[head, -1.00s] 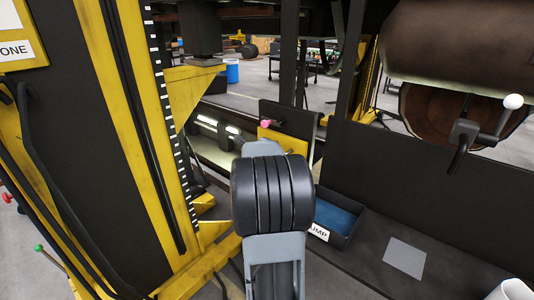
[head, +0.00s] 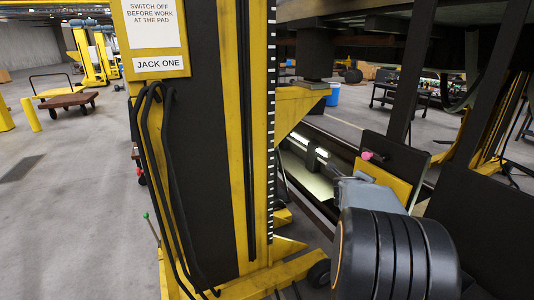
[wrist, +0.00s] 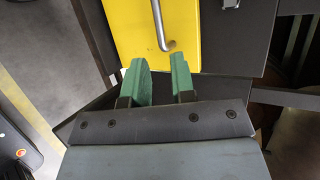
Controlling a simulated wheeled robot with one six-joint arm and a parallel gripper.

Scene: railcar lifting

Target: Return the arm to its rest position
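My gripper (wrist: 160,82) shows in the wrist view with two green fingers standing apart and nothing between them. Beyond the fingers is a yellow panel (wrist: 128,30) with a grey metal handle (wrist: 160,25); I cannot tell how far off it is. In the head view my arm reaches up from the lower right, its dark ribbed joint in front. My gripper's fingers are hidden in the head view. A yellow panel (head: 384,180) with a pink knob (head: 367,155) on a dark box lies just past the arm.
A tall yellow and black jack (head: 205,130) labelled JACK ONE stands left of the arm, with black hoses (head: 160,190) hanging down it. A dark railcar underside spans the upper right. Open grey floor (head: 60,200) lies at left, with a flat trolley (head: 68,102) farther back.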

